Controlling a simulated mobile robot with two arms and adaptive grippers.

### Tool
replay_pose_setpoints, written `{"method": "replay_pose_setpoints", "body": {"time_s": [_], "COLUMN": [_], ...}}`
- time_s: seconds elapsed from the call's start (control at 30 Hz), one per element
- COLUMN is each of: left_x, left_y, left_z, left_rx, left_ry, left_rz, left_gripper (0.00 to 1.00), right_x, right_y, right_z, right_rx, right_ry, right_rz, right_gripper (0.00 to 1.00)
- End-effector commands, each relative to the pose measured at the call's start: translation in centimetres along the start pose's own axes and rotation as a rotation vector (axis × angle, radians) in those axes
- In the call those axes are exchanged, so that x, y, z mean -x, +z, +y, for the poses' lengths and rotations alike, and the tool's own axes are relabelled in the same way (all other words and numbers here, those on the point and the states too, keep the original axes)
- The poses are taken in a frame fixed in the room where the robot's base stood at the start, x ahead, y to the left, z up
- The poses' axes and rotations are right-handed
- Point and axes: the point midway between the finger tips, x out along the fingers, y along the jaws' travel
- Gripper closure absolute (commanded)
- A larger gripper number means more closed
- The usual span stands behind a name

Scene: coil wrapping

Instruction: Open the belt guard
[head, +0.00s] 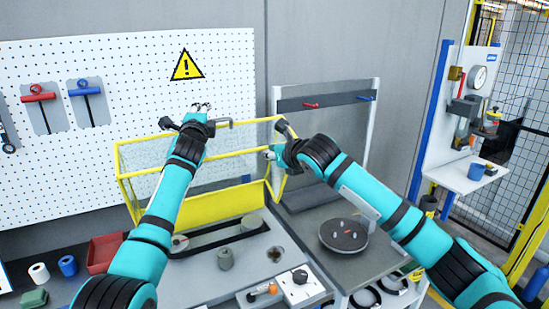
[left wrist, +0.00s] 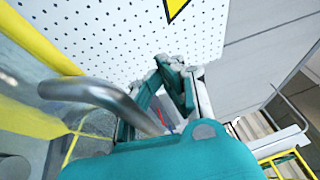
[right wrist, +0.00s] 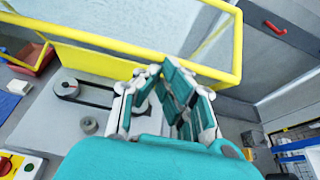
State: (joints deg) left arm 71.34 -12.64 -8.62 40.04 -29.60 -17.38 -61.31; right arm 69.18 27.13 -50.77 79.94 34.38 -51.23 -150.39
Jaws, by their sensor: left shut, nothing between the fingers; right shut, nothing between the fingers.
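The belt guard (head: 210,207) is a yellow frame with clear mesh panels. It stands tilted up behind the machine top, and the black belt and pulleys (head: 225,234) show uncovered in front of it. A bent grey metal handle (head: 222,123) is at its top edge. My left gripper (head: 202,106) is shut and empty just above that edge. In the left wrist view the handle (left wrist: 85,90) passes close by its fingers; I cannot tell if they touch. My right gripper (head: 268,153) is shut and empty by the guard's right end. The guard's yellow rail (right wrist: 120,58) crosses behind its fingers (right wrist: 160,70).
A pegboard (head: 120,110) with red and blue tools is behind on the left. A round dark plate (head: 343,235) lies on the right-hand bench. A red bin (head: 104,252) stands at the left. A control box (head: 300,287) is at the machine's front.

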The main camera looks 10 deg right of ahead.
Motion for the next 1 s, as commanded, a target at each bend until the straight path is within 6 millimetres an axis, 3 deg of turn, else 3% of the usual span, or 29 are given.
{"method": "replay_pose_setpoints", "body": {"time_s": [0.07, 0.3, 0.5, 0.83, 1.0], "left_x": [0.0, 0.0, 0.0, 0.2, 1.4], "left_y": [0.0, 0.0, 0.0, 0.1, 0.2], "left_z": [0.0, 0.0, 0.0, 0.0, 0.0], "left_rx": [0.000, 0.000, 0.000, 0.000, 0.000], "left_ry": [0.000, 0.000, 0.000, -0.001, -0.003], "left_rz": [0.000, 0.000, 0.000, -0.003, -0.005], "left_gripper": [1.00, 1.00, 0.79, 0.79, 0.79], "right_x": [-0.2, -0.3, -0.3, -0.3, -0.3], "right_y": [1.1, 1.1, 1.0, 1.0, 0.9], "right_z": [0.0, 0.1, 0.1, 0.1, 0.1], "right_rx": [0.001, 0.000, 0.000, 0.000, 0.000], "right_ry": [0.000, 0.001, 0.001, 0.002, 0.002], "right_rz": [-0.004, -0.003, -0.002, -0.002, -0.001], "right_gripper": [1.00, 1.00, 1.00, 1.00, 1.00]}}
